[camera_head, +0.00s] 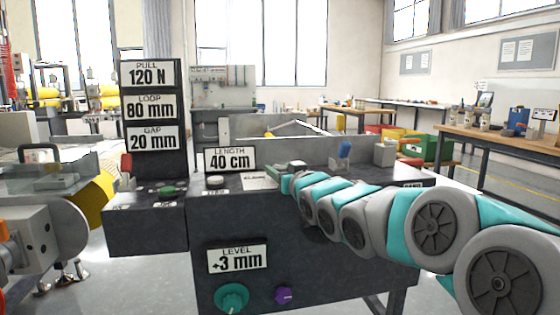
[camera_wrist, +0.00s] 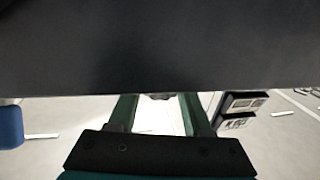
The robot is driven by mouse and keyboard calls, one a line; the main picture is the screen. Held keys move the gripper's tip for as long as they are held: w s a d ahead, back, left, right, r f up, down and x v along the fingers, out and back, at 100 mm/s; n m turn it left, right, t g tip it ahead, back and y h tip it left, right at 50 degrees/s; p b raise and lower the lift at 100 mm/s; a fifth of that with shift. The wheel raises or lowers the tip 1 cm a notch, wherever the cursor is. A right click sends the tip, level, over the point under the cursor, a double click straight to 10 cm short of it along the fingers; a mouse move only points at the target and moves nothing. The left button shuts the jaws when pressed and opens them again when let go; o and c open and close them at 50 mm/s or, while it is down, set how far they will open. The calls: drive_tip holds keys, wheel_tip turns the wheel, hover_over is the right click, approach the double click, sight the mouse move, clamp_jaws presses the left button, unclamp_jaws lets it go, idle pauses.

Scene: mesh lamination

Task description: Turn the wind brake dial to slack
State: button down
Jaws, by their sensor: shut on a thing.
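In the head view my arm reaches over the top of the dark console (camera_head: 315,262). In the wrist view my gripper (camera_wrist: 158,102) has two green fingers pointing at the lower edge of a dark panel (camera_wrist: 160,50). The console front carries a teal dial (camera_head: 232,298) and a purple knob (camera_head: 284,295), both clear of my arm.
A tall sign post (camera_head: 153,105) stands at left. A blue lever (camera_head: 344,150) rises behind my arm. A wooden bench (camera_head: 505,145) stands at right.

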drive_tip(key=shift+r+n+g+y+p, duration=0.25)
drive_tip(key=shift+n+g+y+p, duration=0.4)
drive_tip(key=shift+p, duration=0.85)
drive_tip(key=shift+f+n+y+p, duration=0.25)
drive_tip(key=shift+y+p, duration=0.15)
drive_tip(key=shift+y, duration=0.15)
drive_tip(key=shift+c, duration=1.6)
unclamp_jaws()
drive_tip(key=shift+s+d, duration=0.3)
drive_tip(key=shift+d, duration=0.05)
drive_tip(key=b+v, duration=0.1)
drive_tip(key=v, duration=0.6)
drive_tip(key=shift+b, duration=0.3)
drive_tip(key=shift+a, duration=0.15)
